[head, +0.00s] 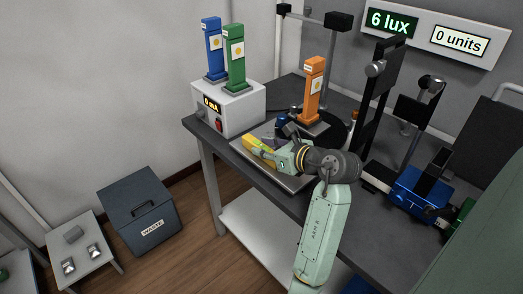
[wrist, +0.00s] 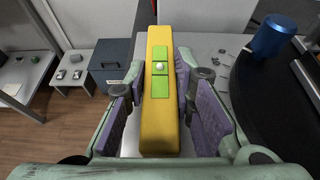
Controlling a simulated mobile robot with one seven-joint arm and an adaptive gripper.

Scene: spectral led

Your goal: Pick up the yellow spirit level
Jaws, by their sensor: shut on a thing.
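The yellow spirit level (wrist: 158,112) is a long yellow bar with a green vial window on top. In the wrist view it runs lengthwise between the purple-padded fingers of my gripper (wrist: 160,100). My gripper is shut on it, with one finger on each side. In the head view the spirit level (head: 257,148) shows at the tip of my gripper (head: 270,153), over the grey plate (head: 290,181) near the table's left edge. I cannot tell whether it touches the plate.
A white box (head: 231,109) with blue and green upright modules stands behind. An orange module (head: 313,90) stands near a dark round disc (wrist: 285,85). A blue cup-like part (wrist: 272,36) is close to my gripper. A waste bin (head: 141,215) stands on the floor at left.

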